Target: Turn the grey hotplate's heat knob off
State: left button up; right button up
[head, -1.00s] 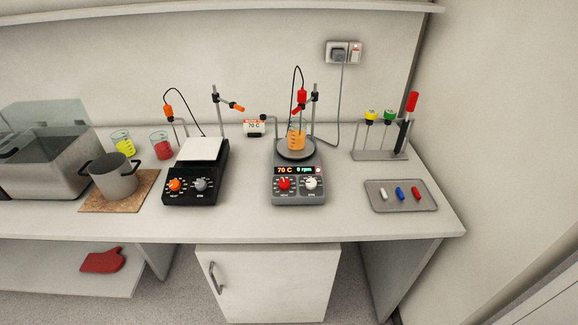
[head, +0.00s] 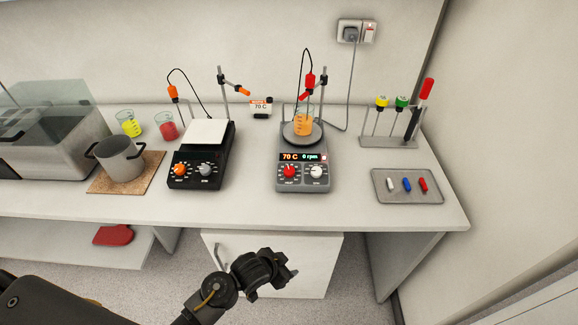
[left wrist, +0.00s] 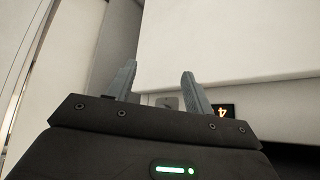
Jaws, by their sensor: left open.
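The grey hotplate (head: 303,171) stands on the bench right of centre in the head view. Its display (head: 303,157) reads 70 C and 0 rpm. The red heat knob (head: 289,171) is at the left of its front panel, beside a white knob (head: 316,171). A beaker of orange liquid (head: 303,122) sits on its plate with a red-topped probe above. My left gripper (head: 290,276) is in front of the bench, below the top and apart from the hotplate. In the left wrist view its two fingers (left wrist: 160,85) are spread and empty. My right gripper is not in view.
A black hotplate (head: 197,176) with an orange knob stands left of the grey one. A tray (head: 407,198) with small coloured bars and a tool rack (head: 388,141) are to the right. A pot (head: 121,160) is at left. The bench front strip is clear.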

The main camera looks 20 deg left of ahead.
pick_arm(q)
jog(key=w+d+r+m+t+h, duration=0.1)
jog(key=d+r, duration=0.1)
jog(key=r, duration=0.6)
jog(key=w+d+r+m+t, duration=0.1)
jog(key=d+r+m, duration=0.15)
jog(key=r, duration=0.45)
jog(key=w+d+r+m+g+h, duration=0.1)
jog(key=w+d+r+m+h, duration=0.35)
jog(key=d+r+m, duration=0.4)
jog(key=m+g+y+p, duration=0.1)
jog(key=m+g+y, duration=0.4)
jog(key=y, duration=0.3)
send_near(289, 170)
jog(key=p+x, duration=0.1)
jog(key=x, duration=0.7)
jog(key=shift+f, duration=0.25)
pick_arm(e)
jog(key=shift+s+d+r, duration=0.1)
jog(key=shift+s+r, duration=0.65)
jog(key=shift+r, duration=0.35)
pick_arm(q)
jog(key=c, duration=1)
